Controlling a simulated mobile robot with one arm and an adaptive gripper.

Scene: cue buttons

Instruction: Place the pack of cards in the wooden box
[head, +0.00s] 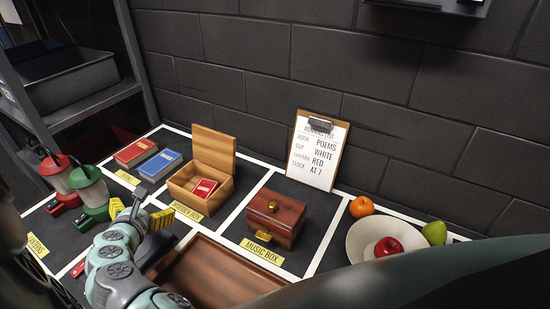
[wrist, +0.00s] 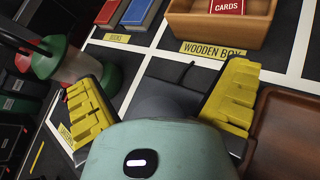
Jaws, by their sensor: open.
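The red pack of cards (head: 205,188) lies inside the wooden box (head: 213,152), whose hinged lid stands open. In the wrist view the pack (wrist: 227,6), labelled CARDS, shows partly at the top edge, inside the box (wrist: 215,28). My gripper (head: 138,212) is open and empty, in front of and to the left of the box. In the wrist view its yellow fingers (wrist: 163,85) are spread wide, apart from the box, with nothing between them.
Red (head: 135,153) and blue (head: 160,165) books lie left of the box. Red (head: 60,182) and green (head: 92,192) lanterns stand farther left. A brown tray (head: 215,275) lies in front, a music box (head: 273,218) to the right. A clipboard (head: 318,150) leans on the wall.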

